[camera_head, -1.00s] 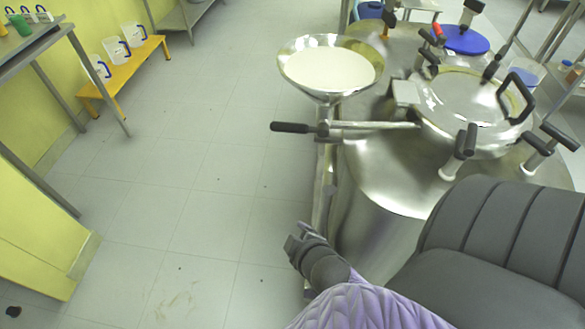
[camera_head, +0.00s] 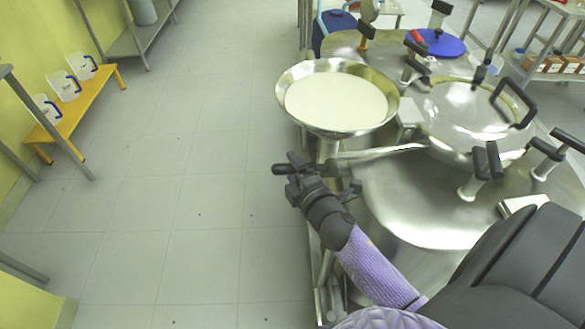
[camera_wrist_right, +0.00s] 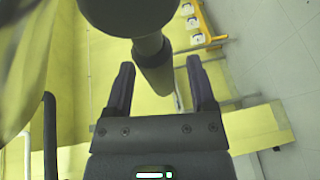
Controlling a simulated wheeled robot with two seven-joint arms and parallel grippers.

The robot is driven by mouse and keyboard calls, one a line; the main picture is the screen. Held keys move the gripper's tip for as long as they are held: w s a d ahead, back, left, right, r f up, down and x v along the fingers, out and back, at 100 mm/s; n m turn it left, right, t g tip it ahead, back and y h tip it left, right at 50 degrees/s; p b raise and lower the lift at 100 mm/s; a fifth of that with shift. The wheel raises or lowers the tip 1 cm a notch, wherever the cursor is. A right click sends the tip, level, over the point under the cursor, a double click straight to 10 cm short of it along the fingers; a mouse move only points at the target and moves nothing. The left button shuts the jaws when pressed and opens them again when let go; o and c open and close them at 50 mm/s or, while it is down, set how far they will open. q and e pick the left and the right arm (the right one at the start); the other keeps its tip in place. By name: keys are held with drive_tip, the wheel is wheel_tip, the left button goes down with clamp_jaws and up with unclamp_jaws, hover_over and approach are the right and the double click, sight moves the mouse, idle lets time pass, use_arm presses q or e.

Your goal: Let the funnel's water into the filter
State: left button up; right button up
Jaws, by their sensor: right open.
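The steel funnel (camera_head: 391,99) at upper centre holds pale, whitish liquid (camera_head: 336,101). Below it, the dark valve handle (camera_head: 281,169) points left, partly hidden by my right gripper (camera_head: 294,172). In the right wrist view the valve handle (camera_wrist_right: 154,66) hangs from the top between the two fingers of my open right gripper (camera_wrist_right: 160,72), with gaps at both sides. A pipe (camera_head: 380,152) runs from under the funnel to the large steel vessel (camera_head: 400,200) on the right. I cannot tell whether water flows. My left gripper is not in view.
A blue lid (camera_head: 436,43) lies behind. A yellow bench (camera_head: 75,120) with clear jugs stands at the left. The floor (camera_head: 190,150) between is free.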

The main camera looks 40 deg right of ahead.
drive_tip(key=shift+w+f, duration=0.1)
drive_tip(key=shift+w, duration=0.35)
clamp_jaws()
idle(1.1)
